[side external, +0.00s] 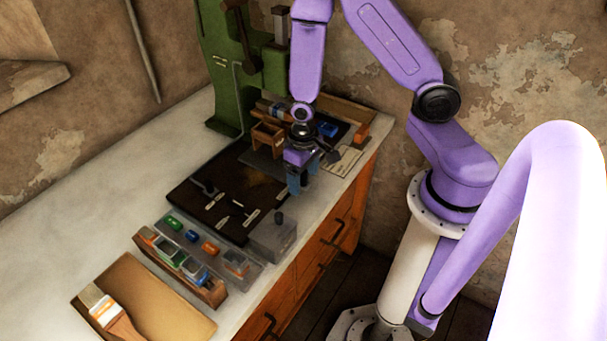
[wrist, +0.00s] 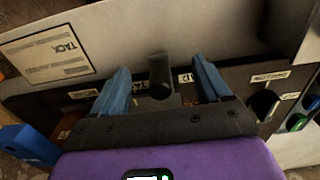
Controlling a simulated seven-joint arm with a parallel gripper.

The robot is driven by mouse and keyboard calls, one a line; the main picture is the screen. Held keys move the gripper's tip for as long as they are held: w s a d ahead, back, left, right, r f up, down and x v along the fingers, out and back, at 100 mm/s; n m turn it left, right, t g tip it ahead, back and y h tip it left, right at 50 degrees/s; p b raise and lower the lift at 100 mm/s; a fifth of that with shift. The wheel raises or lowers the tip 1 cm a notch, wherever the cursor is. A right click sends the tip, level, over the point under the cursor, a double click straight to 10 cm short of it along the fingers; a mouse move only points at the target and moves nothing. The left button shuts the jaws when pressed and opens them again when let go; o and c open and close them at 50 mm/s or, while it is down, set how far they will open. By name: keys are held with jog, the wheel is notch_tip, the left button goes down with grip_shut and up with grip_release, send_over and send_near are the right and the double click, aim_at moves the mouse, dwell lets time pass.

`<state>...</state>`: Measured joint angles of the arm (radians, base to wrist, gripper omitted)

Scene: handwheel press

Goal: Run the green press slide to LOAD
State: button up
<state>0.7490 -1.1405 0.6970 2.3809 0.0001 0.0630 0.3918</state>
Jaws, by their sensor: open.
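The green press (side external: 222,75) stands at the back left of the bench, with a dark handle or wheel part (side external: 245,45) on its front. I cannot make out its slide position or a LOAD mark. My gripper (side external: 301,183) is in front of the press and to its right, pointing down over the right edge of the dark mat (side external: 190,190). In the wrist view its two blue fingers (wrist: 163,88) are apart. A dark upright peg (wrist: 160,75) on a grey piece shows between them; I cannot tell whether they touch it.
A grey box with a black knob (side external: 272,240) stands at the bench's front edge. A coloured-block rack (side external: 180,262) and a tray with a brush (side external: 150,300) are nearer. A blue block (side external: 327,129) lies behind. The left bench is clear.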

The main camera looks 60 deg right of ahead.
jog(key=c, duration=1.3)
jog(key=shift+a, duration=4.55)
jog(key=shift+c, duration=0.2)
jog(key=o, duration=1.3)
jog(key=shift+a, duration=0.2)
jog(key=shift+c, duration=0.6)
jog(key=shift+r, duration=0.1)
